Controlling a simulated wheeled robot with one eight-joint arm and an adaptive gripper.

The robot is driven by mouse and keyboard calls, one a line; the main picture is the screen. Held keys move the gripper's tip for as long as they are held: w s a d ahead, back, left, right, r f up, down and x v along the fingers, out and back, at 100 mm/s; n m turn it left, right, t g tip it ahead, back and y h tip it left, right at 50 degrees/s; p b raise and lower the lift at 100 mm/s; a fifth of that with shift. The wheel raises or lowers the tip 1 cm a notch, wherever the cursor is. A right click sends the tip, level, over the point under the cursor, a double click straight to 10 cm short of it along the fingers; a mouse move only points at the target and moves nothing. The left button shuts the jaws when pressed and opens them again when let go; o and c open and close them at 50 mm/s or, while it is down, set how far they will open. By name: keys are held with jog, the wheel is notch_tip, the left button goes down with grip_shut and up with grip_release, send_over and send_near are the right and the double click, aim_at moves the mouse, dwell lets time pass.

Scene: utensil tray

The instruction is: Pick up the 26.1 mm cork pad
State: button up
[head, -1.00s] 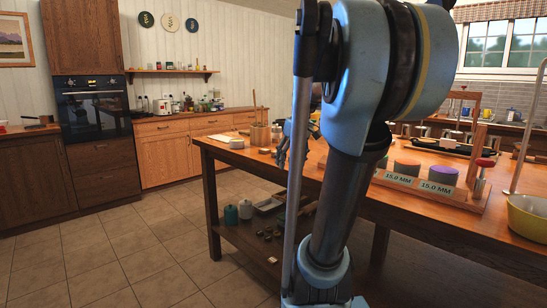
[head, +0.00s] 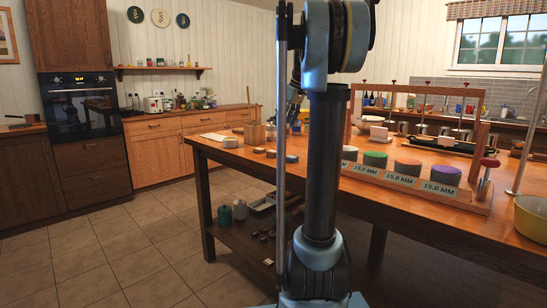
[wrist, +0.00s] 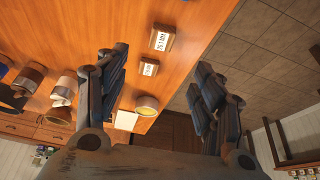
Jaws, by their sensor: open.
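Two small brown blocks with white labels lie on the wooden table in the wrist view. The larger labelled block (wrist: 161,38) is farther up, and its label seems to read 26.1, so it may be the cork pad. The smaller labelled block (wrist: 149,67) is nearer, its print unclear. My gripper (wrist: 160,82) is open and empty, its fingers apart on either side of the smaller block in the picture, above the table. In the head view my gripper is mostly hidden behind my arm. Small pads (head: 259,150) lie near the table's left end there.
A wooden rack (head: 450,193) with several coloured discs labelled 15.0 MM stands to the right. A wooden holder (head: 254,133) stands at the back left.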

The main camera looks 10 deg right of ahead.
aim_at(273, 151)
jog(key=x, duration=1.4)
jog(key=shift+w+a+f, duration=0.15)
jog(key=shift+a+f, duration=0.15)
jog(key=shift+a, duration=0.05)
jog(key=c, duration=0.9)
